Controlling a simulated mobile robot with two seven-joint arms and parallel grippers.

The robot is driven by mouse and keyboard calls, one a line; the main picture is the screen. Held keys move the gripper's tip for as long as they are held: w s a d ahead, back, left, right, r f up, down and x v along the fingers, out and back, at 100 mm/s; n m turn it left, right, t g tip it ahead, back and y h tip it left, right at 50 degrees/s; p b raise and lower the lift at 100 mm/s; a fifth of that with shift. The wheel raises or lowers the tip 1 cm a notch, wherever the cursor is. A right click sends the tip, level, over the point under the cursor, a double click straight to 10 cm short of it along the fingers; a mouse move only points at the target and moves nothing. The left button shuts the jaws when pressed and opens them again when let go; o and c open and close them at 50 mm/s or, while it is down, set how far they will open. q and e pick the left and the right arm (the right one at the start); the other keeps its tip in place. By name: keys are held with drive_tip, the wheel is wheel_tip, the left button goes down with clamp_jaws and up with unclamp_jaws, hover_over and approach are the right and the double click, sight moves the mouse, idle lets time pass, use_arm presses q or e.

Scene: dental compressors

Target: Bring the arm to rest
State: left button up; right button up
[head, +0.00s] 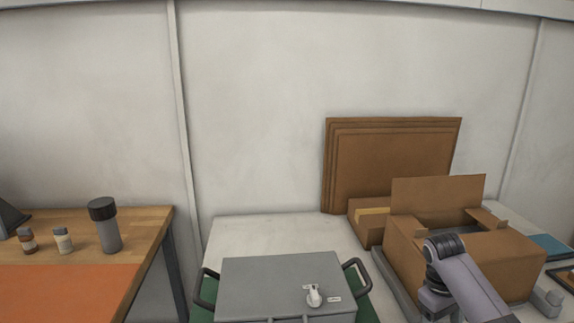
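One of my arms (462,281) comes in from the bottom right, in front of an open cardboard box. The joint at its upper end shows dark rings. Its gripper is not visible in the head view. My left arm and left gripper do not show. A grey metal case (260,284) with two black side handles stands at the bottom middle. A white knob (314,295) sits on its top between small labels.
The open cardboard box (490,258) stands right, with flat brown boards (395,165) against the wall behind. A wooden table (145,222) at left bears an orange mat (65,292), a grey bottle (108,232) and two small bottles. The white tabletop (265,232) is clear behind the case.

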drive_tip(key=s+a+f+t+y, duration=0.1)
drive_tip(key=s+a+f, duration=0.35)
drive_tip(key=s, duration=0.25)
drive_tip(key=s+a+f+t, duration=0.1)
drive_tip(key=s+a+f, duration=0.35)
drive_tip(key=s, duration=0.35)
drive_tip(key=s+a+r+m+t+y, duration=0.1)
drive_tip(key=s+r, duration=0.2)
drive_tip(key=s, duration=0.5)
drive_tip(key=s+a+r+t+y, duration=0.1)
drive_tip(key=s+a+r+t, duration=0.1)
drive_tip(key=s, duration=0.6)
drive_tip(key=w+a+f+t+y, duration=0.1)
drive_tip(key=w+a+f+t, duration=0.1)
drive_tip(key=w+f+t, duration=0.4)
drive_tip(key=shift+w+a+f+t+y, duration=0.3)
drive_tip(key=shift+w+f, duration=0.05)
drive_tip(key=shift+f, duration=1.15)
drive_tip(key=c, duration=0.4)
drive_tip(key=shift+w+a, duration=0.1)
